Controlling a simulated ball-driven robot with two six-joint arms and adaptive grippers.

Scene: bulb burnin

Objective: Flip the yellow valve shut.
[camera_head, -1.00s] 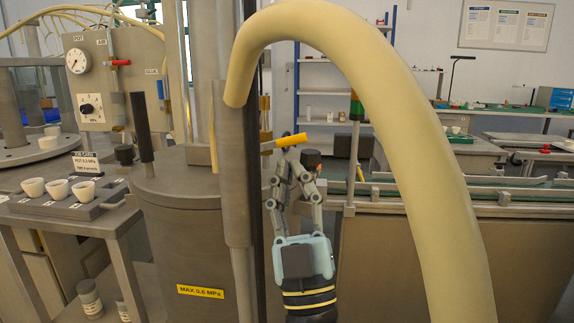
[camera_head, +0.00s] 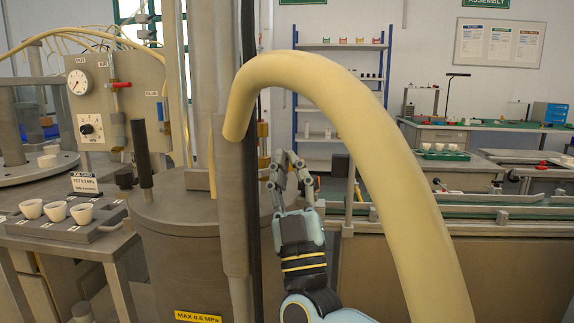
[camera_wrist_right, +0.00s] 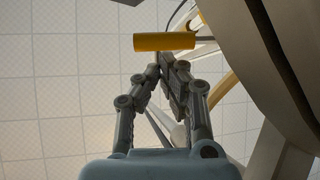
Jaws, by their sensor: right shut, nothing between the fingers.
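The yellow valve handle (camera_wrist_right: 165,41) shows in the right wrist view as a short yellow bar, just past my fingertips. A thin rod leaves its right end. My right gripper (camera_wrist_right: 160,65) is shut and empty, its fingertips close below the bar; I cannot tell whether they touch. In the head view my right gripper (camera_head: 284,156) points up beside the dark vertical post, right of the grey pressure pot (camera_head: 180,240). There the long yellow bar no longer shows clearly beside the fingers. My left gripper is not in view.
A thick cream hose (camera_head: 335,115) arches in front of my right arm. A panel with a gauge (camera_head: 110,100) and a tray with white cups (camera_head: 75,225) stand at the left. A conveyor (camera_head: 470,215) and benches lie behind at the right.

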